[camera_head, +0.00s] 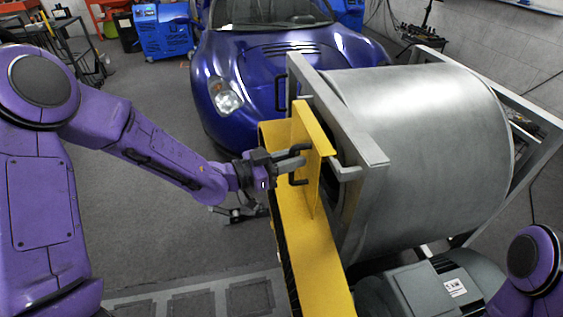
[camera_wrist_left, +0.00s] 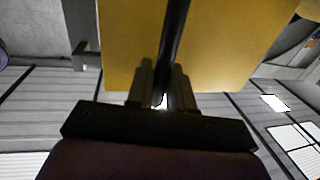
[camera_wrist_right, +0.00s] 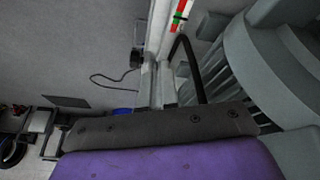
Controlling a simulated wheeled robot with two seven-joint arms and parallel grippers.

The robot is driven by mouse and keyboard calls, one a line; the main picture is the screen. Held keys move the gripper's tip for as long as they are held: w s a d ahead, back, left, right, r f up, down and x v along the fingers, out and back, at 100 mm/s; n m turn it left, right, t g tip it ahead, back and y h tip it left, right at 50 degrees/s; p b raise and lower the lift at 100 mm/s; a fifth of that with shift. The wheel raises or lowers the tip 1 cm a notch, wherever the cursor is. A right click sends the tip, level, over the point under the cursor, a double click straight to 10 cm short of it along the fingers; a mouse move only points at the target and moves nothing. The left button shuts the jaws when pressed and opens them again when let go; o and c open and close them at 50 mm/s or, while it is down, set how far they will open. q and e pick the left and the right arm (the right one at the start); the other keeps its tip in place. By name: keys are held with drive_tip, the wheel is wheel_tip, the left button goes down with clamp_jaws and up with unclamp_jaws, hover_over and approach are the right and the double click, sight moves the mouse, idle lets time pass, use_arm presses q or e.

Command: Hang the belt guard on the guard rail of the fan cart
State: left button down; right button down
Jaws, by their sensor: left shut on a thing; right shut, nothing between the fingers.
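The belt guard (camera_head: 312,255) is a long yellow channel with an upright plate, standing at the left side of the cart's drum. My left gripper (camera_head: 300,157) is shut on its dark handle. In the left wrist view the gripper (camera_wrist_left: 162,88) has the black handle bar between its fingers, with the yellow guard (camera_wrist_left: 225,45) behind. The fan cart carries a large grey drum (camera_head: 430,135) in a grey frame (camera_head: 338,115). A short grey bracket (camera_head: 350,173) sticks out beside the guard's plate. I cannot tell whether they touch. My right gripper (camera_wrist_right: 160,88) is shut and empty.
A blue car (camera_head: 275,65) stands behind the cart. A grey motor housing (camera_head: 440,290) lies low at the front right, near my right arm. A floor grating (camera_head: 200,300) is at the bottom left. The grey floor left of the guard is mostly clear.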

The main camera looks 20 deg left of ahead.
use_arm(q)
drive_tip(key=shift+x, duration=1.05)
drive_tip(key=shift+s+d+f+b, duration=0.1)
drive_tip(key=shift+s+f+b, duration=0.05)
drive_tip(key=shift+f+b, duration=0.55)
drive_tip(key=shift+r, duration=0.15)
